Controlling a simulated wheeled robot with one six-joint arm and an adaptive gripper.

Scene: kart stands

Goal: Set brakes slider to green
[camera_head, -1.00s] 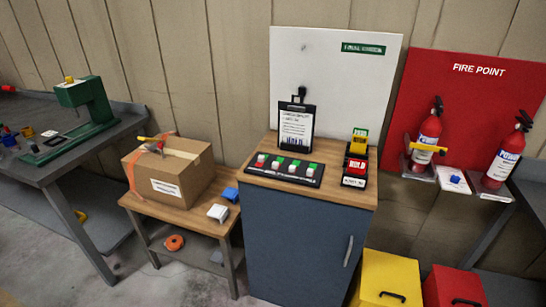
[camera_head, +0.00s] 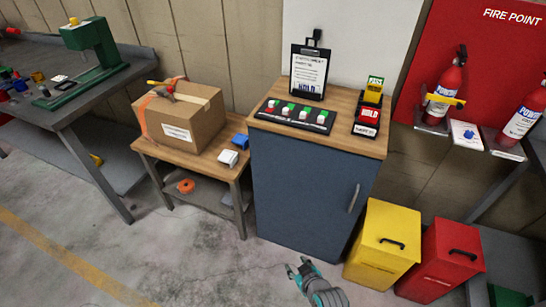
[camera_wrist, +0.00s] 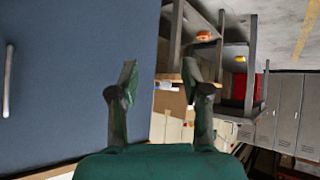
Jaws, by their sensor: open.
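A black slider board (camera_head: 297,117) lies on the wooden top of the blue cabinet (camera_head: 300,185). It carries several small pale sliders with red and green marks. Their labels are too small to read, so I cannot tell which is brakes or how it is set. My gripper (camera_head: 299,268) is low in front of the cabinet, well below and apart from the board. In the wrist view my gripper (camera_wrist: 160,82) has its two green fingers apart with nothing between them. The board is not in the wrist view.
A yellow bin (camera_head: 384,245) and a red bin (camera_head: 440,262) stand right of the cabinet. The floor in front is clear.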

